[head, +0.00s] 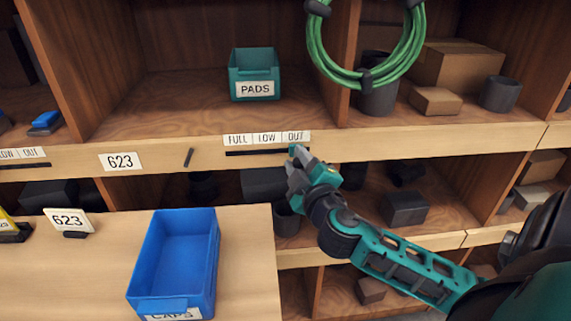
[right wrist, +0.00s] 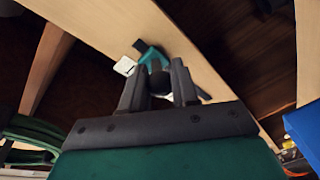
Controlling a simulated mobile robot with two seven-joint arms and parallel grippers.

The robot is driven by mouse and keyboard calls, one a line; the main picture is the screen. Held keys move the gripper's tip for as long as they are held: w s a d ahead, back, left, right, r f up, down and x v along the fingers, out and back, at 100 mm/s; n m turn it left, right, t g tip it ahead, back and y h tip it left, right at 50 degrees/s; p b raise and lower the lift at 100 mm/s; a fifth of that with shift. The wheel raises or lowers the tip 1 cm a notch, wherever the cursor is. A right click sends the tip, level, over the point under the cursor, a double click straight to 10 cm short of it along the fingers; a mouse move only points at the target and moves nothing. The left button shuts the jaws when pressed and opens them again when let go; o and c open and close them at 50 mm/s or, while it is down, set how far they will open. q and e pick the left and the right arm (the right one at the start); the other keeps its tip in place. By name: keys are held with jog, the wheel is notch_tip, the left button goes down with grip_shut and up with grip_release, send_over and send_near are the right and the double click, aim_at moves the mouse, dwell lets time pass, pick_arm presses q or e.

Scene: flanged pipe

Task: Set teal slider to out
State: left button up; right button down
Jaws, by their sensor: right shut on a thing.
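The teal slider (head: 293,149) sits at the shelf-edge slot (head: 250,152), under the word OUT of the FULL, LOW, OUT label (head: 266,138). My right gripper (head: 296,163) reaches up to it from below right. In the right wrist view the two fingers of my right gripper (right wrist: 158,84) are shut on the slider's dark round knob, with the teal slider body (right wrist: 152,57) just beyond. The fingers partly cover the slider in the head view. My left gripper is not in view.
A teal PADS bin (head: 254,75) stands on the shelf above. A green cable coil (head: 368,75) hangs at the upper right. A blue CAPS bin (head: 180,262) stands on the pale surface at lower left. A 623 plate (head: 122,161) is on the shelf edge.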

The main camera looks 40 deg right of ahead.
jog(key=shift+d, duration=0.2)
jog(key=c, duration=0.9)
grip_release()
jog(key=shift+s, duration=0.15)
jog(key=shift+s+a+f, duration=0.1)
jog(key=shift+s+a, duration=0.15)
jog(key=shift+s, duration=0.2)
jog(key=shift+b+v, duration=1.1)
jog(key=shift+v, duration=4.8)
